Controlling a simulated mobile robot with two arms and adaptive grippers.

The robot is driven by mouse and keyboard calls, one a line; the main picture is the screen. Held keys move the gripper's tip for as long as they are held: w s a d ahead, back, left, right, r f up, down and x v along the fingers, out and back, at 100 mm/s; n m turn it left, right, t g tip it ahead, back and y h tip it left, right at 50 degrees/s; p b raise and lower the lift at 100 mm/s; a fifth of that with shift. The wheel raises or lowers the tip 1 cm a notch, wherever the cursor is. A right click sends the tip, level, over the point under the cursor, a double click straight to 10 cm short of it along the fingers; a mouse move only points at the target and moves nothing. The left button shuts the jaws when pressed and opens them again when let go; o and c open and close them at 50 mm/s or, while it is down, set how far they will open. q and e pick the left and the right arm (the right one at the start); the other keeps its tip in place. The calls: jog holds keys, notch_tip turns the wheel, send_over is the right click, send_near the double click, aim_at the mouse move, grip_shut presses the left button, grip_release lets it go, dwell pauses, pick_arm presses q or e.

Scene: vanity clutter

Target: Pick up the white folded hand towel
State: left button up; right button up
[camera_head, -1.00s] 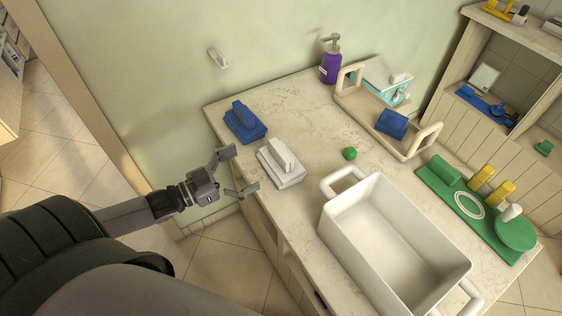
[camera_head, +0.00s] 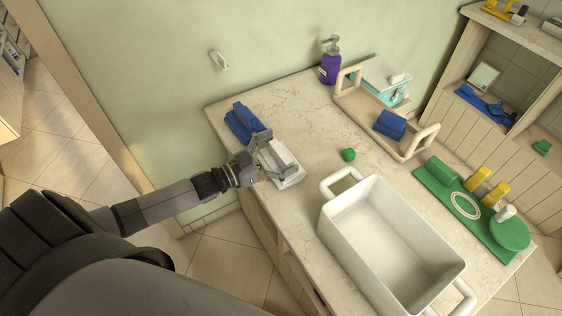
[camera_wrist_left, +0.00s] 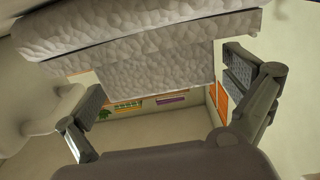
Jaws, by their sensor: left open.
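The white folded hand towel (camera_head: 288,180) lies on the countertop near its left edge, with a raised upright fold on a flat base. In the left wrist view the textured white towel (camera_wrist_left: 150,50) fills the upper middle. My left gripper (camera_head: 274,156) is open at the towel, its fingers either side of the raised fold. In the wrist view my left gripper (camera_wrist_left: 165,98) has its fingers spread apart, with the towel above and between them; I cannot tell whether they touch it. The fingers partly hide the towel in the head view. My right gripper is out of view.
A blue folded towel (camera_head: 238,122) lies close behind the white one. A white tub (camera_head: 390,240) with handles stands to the right. A green ball (camera_head: 348,155), a beige caddy (camera_head: 365,120) and a purple pump bottle (camera_head: 330,66) stand farther back.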

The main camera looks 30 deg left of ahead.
pick_arm(q)
jog(key=shift+c, duration=0.4)
jog(key=c, duration=1.6)
jog(key=shift+o, duration=0.2)
jog(key=shift+r, duration=0.1)
